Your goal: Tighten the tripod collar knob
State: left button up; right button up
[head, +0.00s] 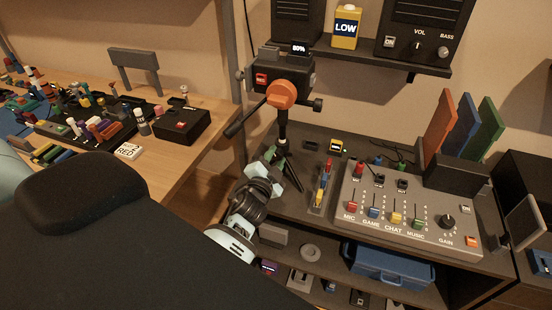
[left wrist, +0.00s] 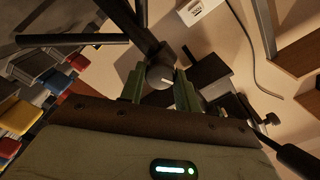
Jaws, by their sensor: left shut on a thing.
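My left gripper (head: 280,166) is at the tripod's collar, low on the column. In the left wrist view, the collar knob (left wrist: 160,77) is a dark round knob with a white mark line. It sits between the two green fingers of my left gripper (left wrist: 159,88), which are shut on it. In the head view the gripper hides the knob. My right gripper is not in view.
The mixer (head: 400,221) with coloured sliders stands right of the tripod. A small fader stand (head: 322,187) is close to my left gripper. A shelf (head: 385,60) with speakers hangs above. A wooden table (head: 190,145) with several small items is at the left.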

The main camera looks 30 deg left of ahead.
pick_arm(q)
jog(key=shift+m, duration=2.2)
jog(key=o, duration=1)
jog(key=b+v, duration=0.1)
jog(key=v, duration=0.6)
jog(key=shift+s+d, duration=0.1)
jog(key=shift+s, duration=0.3)
